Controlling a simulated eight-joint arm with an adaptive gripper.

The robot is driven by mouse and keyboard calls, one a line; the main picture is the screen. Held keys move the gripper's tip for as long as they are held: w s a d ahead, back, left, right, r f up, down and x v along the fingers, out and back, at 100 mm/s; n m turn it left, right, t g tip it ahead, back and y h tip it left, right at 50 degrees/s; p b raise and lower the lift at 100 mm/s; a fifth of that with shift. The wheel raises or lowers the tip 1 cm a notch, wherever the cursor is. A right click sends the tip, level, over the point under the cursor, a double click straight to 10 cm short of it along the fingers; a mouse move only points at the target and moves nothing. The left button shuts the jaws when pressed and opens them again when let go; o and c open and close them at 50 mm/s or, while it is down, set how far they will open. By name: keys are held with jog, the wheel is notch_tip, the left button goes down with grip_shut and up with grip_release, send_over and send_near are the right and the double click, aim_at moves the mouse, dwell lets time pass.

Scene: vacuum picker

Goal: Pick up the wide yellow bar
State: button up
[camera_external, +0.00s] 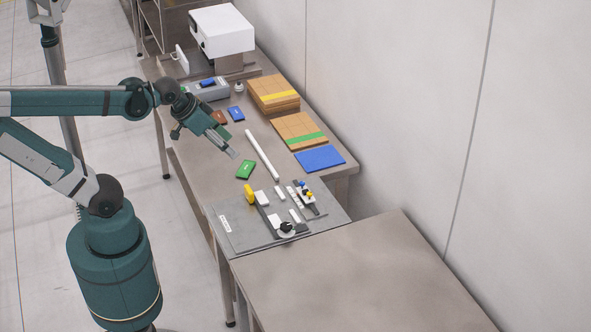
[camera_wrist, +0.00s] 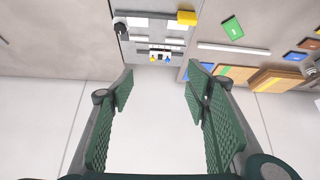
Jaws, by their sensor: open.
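The wide yellow bar (camera_external: 249,193) is a short, thick yellow block at the left back side of the grey fixture plate (camera_external: 232,238) in the external view. It also shows near the top edge of the wrist view (camera_wrist: 187,18).
A green box (camera_external: 245,169) and a white rod (camera_external: 262,155) lie near the plate. White blocks and a black-and-white round part (camera_external: 286,228) sit on the plate. Cardboard stacks (camera_external: 299,130) and a blue sheet (camera_external: 320,158) lie by the wall. The front table (camera_external: 360,275) is bare.

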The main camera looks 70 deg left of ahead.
jog(key=w+a+r+n+g+y, duration=0.15)
jog(key=w+a+n, duration=0.35)
jog(key=w+a, duration=0.7)
jog(key=w+a+f+n+g, duration=0.1)
jog(key=w+a+f+n, duration=0.1)
jog(key=a, duration=0.8)
jog(key=w+a+f+n+g, duration=0.2)
jog(key=a+f, duration=0.1)
jog(key=a, duration=0.7)
jog(key=s+a+f+n, duration=0.2)
jog(key=a+f, duration=0.5)
jog(key=a, duration=0.5)
jog(key=s+a+f+n+g+h, duration=0.1)
jog(key=s+a+f+n, duration=0.2)
jog(key=a+f, duration=0.4)
jog(key=s+a+f+n+g, duration=0.1)
jog(key=a+f, duration=0.6)
jog(key=a, duration=1)
jog(key=shift+s+n+h+p, duration=0.4)
jog(key=shift+s+n, duration=0.5)
jog(key=shift+n, duration=0.3)
jog(key=shift+f, duration=0.1)
jog(key=shift+f, duration=1.25)
